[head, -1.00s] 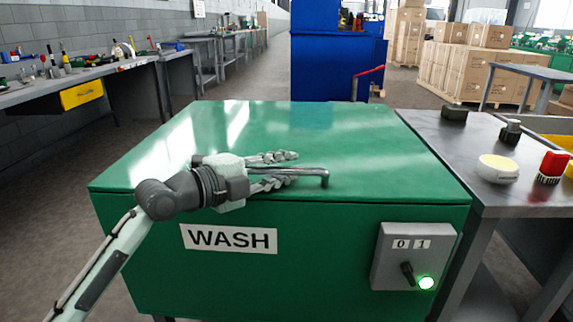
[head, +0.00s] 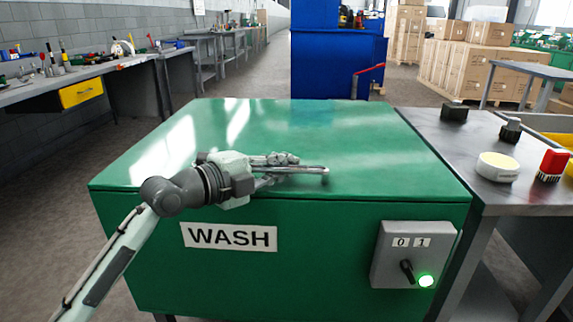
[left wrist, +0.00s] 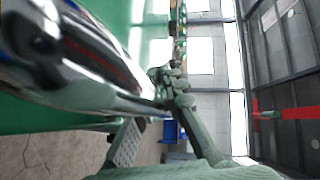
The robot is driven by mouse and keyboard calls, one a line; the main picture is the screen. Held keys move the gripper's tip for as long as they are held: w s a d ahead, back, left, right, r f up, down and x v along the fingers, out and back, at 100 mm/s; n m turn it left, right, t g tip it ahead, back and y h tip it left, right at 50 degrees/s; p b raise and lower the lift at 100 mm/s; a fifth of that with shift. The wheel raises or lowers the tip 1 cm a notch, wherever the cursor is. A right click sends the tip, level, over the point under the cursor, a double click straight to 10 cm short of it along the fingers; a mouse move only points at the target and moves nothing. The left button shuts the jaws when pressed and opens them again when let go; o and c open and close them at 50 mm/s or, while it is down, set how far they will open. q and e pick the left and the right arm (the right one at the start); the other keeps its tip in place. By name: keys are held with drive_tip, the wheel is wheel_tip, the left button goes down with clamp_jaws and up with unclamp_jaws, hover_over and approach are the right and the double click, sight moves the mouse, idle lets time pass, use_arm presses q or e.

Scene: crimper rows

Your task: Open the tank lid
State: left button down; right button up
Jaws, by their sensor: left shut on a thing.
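The green tank marked WASH has a flat green lid (head: 370,145) on top. The lid looks shut, with a thin dark seam along its front edge. A metal bar handle (head: 312,170) runs along the lid near the front. My left gripper (head: 285,168) is shut on the handle, coming from the left just above the lid. In the left wrist view the shiny handle (left wrist: 95,85) fills the left side, with the fingers at it. My right gripper is in neither view.
A grey switch box (head: 402,255) with a green lamp is on the tank's front right. A workbench (head: 90,75) with tools stands at the left.

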use_arm(q)
drive_tip(key=shift+r, duration=0.3)
drive_tip(key=w+r+g+p, duration=0.1)
drive_tip(key=w+r, duration=0.3)
drive_tip(key=r, duration=0.7)
drive_tip(key=w+r+n+g+p, duration=0.1)
drive_tip(key=w+r+p, duration=0.3)
drive_tip(key=r, duration=0.7)
drive_tip(key=w+r+n+y+p, duration=0.1)
drive_tip(key=w+r, duration=0.5)
drive_tip(key=r, duration=0.6)
drive_tip(key=shift+g+p, duration=0.4)
drive_tip(key=shift+p, duration=0.5)
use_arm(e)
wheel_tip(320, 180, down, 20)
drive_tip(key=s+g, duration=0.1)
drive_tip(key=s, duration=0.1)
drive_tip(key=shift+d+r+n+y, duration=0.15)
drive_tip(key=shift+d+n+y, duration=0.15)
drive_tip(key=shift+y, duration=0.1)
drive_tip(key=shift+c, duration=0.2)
